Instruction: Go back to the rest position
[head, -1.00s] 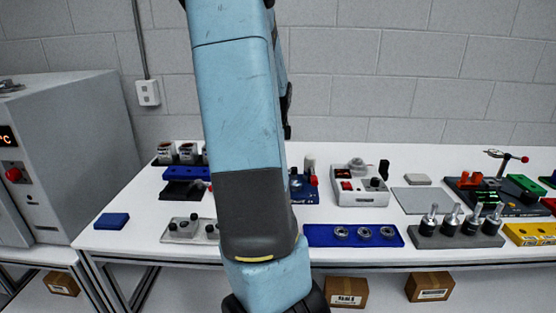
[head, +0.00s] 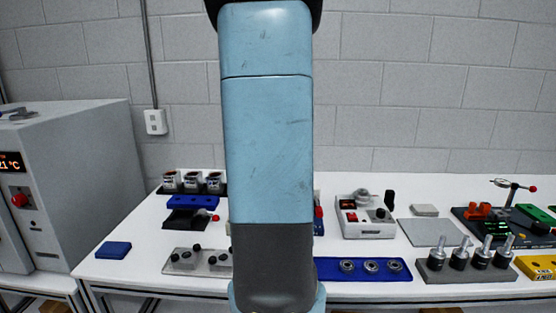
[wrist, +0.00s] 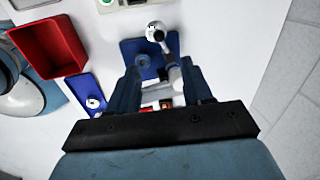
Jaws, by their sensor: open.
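My gripper (wrist: 163,82) shows only in the wrist view. Its two dark blue fingers are apart. A blue plate (wrist: 135,48) with a metal, round-headed part (wrist: 156,32) lies below and beyond the fingertips. The gap between the fingers looks empty, and the metal part seems to lie below it, though the depth is hard to judge. In the head view my arm stands upright across the middle and hides part of the table; my gripper is out of that view.
The white table (head: 140,262) bears a blue tray with rings (head: 330,268), a control box (head: 365,218), a grey block with metal posts (head: 437,275) and a grey mat (head: 430,232). A grey oven-like cabinet (head: 85,180) stands left. A red bin (wrist: 47,47) shows in the wrist view.

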